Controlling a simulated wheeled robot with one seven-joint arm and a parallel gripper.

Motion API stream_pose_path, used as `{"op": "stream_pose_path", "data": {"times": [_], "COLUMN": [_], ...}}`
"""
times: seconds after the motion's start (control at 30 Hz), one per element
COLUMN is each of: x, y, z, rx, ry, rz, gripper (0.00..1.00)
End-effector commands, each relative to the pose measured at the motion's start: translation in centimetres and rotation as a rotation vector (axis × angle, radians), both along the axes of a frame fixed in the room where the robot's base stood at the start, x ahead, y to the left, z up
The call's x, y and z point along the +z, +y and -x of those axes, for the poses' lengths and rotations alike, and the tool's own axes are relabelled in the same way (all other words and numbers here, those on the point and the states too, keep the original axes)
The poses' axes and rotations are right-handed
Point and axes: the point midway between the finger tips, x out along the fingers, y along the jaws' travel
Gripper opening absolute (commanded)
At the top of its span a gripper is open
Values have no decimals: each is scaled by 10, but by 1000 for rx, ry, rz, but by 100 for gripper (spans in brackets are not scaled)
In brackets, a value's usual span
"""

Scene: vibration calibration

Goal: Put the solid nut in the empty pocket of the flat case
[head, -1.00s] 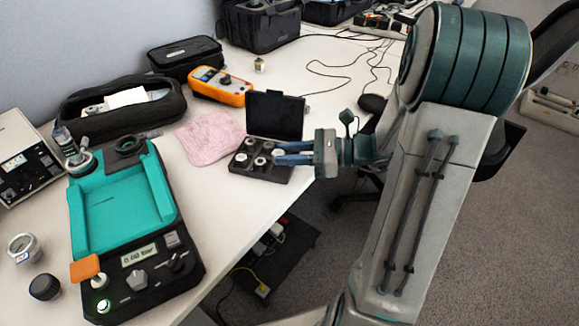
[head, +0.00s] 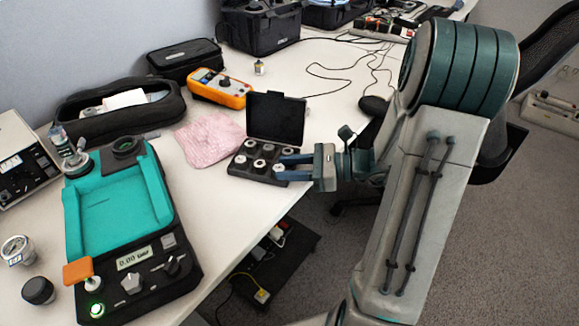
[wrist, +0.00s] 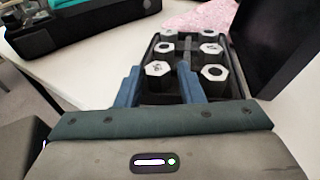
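The flat case (head: 234,173) is black and lies open at the table edge, its lid standing up at the back. It holds several pale hex nuts in two rows of dark pockets; the wrist view also shows the case (wrist: 187,40). My gripper (head: 277,167) is open and reaches over the case from the right. In the wrist view its blue fingers (wrist: 160,72) stand on either side of the near-left nut (wrist: 158,68), with no clear contact. Another nut (wrist: 214,72) is just right of the right finger.
The raised lid (head: 275,117) stands close behind the nuts, and on the right in the wrist view. A pink cloth (head: 208,140) lies left of the case. A teal-topped device (head: 118,215) and an orange meter (head: 219,87) are farther left. The table edge is near.

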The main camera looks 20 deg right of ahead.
Motion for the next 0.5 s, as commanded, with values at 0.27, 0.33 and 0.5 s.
{"op": "stream_pose_path", "data": {"times": [0.27,0.33,0.5], "x": [10,13,18], "y": [-30,-44,-77], "z": [11,17,32], "rx": [-5,-5,-4], "ry": [0,0,1], "rz": [0,0,1], "gripper": [35,35,35]}}
